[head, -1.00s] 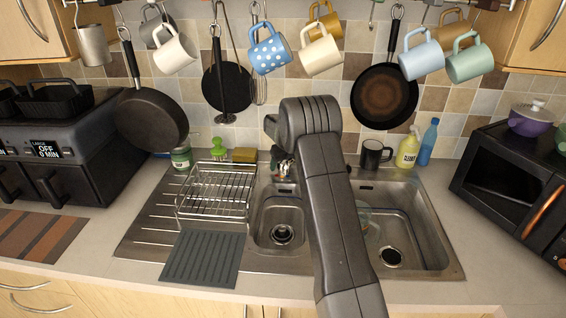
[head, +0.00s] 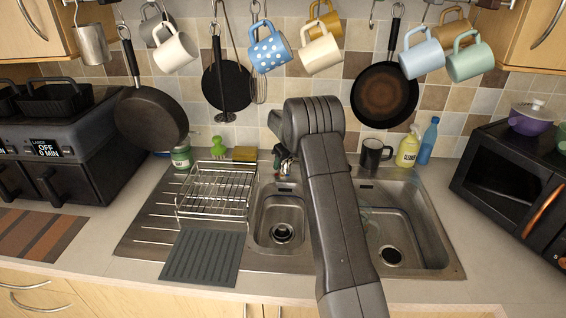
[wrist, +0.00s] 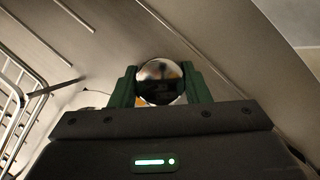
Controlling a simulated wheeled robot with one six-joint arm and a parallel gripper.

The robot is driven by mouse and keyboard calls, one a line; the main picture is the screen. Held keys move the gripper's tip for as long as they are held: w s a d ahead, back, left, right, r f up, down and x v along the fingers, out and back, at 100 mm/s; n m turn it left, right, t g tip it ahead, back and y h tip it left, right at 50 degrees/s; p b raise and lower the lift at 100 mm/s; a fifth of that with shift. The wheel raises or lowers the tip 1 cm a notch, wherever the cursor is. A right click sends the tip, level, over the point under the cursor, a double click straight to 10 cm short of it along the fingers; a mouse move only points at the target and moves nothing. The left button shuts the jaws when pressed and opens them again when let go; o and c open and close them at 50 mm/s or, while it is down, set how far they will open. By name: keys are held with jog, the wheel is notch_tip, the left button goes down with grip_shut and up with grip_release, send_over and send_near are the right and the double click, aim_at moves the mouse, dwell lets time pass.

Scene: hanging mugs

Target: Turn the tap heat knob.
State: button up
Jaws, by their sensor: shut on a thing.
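The tap heat knob (wrist: 161,82) is a round, shiny chrome ball in the wrist view. My gripper (wrist: 160,88) has its two green fingers on either side of it, shut on it. In the head view the tap (head: 284,160) shows only in part behind the sink, left of my arm. My arm hides the rest of it, and the fingertips are hard to make out there.
A wire dish rack (head: 212,192) stands left of the sink (head: 440,262), and its wires also show at the left of the wrist view. A black mug (head: 374,157) and a yellow bottle (head: 407,150) stand behind the right basin. Several mugs and pans hang above.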

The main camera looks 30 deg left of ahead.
jog(key=n+g, duration=0.1)
jog(key=n, duration=0.2)
jog(key=shift+r+n+p, duration=0.1)
jog(key=shift+n+p, duration=0.2)
jog(key=shift+n+g+p, duration=0.6)
jog(key=shift+n+g, duration=0.5)
jog(key=shift+n, duration=1.2)
jog(key=o, duration=1)
jog(key=shift+c, duration=0.2)
notch_tip(320, 180, up, 10)
jog(key=shift+f+b, duration=0.1)
jog(key=shift+b, duration=0.85)
